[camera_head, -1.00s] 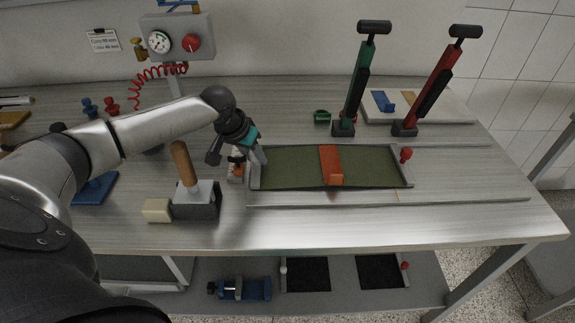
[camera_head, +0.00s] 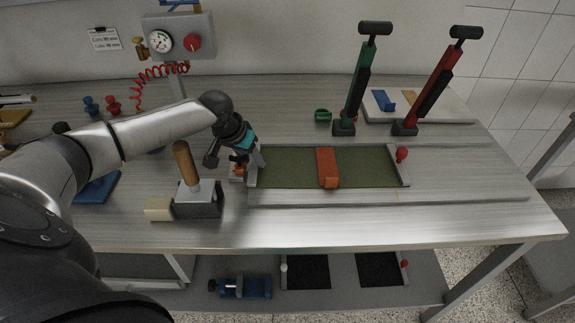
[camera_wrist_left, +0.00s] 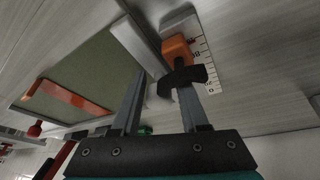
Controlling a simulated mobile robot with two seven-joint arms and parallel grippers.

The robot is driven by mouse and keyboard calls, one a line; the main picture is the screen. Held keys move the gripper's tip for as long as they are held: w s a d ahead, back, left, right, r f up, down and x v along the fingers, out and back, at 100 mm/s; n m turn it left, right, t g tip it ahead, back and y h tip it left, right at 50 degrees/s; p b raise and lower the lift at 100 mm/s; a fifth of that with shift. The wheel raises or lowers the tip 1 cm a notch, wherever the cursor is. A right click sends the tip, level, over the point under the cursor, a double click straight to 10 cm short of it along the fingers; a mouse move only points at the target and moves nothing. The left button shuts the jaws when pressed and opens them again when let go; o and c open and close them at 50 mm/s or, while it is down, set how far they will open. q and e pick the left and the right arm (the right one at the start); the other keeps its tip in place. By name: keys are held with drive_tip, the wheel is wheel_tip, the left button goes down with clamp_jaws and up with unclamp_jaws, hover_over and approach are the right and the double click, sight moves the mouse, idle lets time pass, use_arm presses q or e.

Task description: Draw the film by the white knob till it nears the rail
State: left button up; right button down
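An olive-green film (camera_head: 285,170) lies in a light metal frame, with an orange bar (camera_head: 327,168) across it and a red knob (camera_head: 402,155) at its right end. My left gripper (camera_head: 258,160) is at the frame's left end. The film (camera_wrist_left: 85,65) and orange bar (camera_wrist_left: 65,97) also show there. A long pale rail (camera_head: 440,197) runs along the front of the frame. My right gripper is not in view.
An orange block with a black part and printed scale (camera_wrist_left: 203,55) lies close beside my left fingers. A wooden-handled block (camera_head: 187,165) and cream block (camera_head: 159,208) stand front left. Green (camera_head: 357,85) and red (camera_head: 437,85) upright tools stand behind.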

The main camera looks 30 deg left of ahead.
use_arm(q)
drive_tip(key=shift+o, duration=1.1)
drive_tip(key=shift+s+f, duration=0.15)
drive_tip(key=shift+f, duration=0.15)
drive_tip(key=shift+r, duration=0.1)
drive_tip(key=shift+s+a+r+p, duration=0.15)
drive_tip(key=shift+r+p, duration=0.15)
drive_tip(key=shift+r, duration=0.25)
drive_tip(key=p+v, duration=0.3)
drive_tip(key=v, duration=1.1)
drive_tip(key=shift+d+r, duration=0.2)
drive_tip(key=shift+d, duration=0.1)
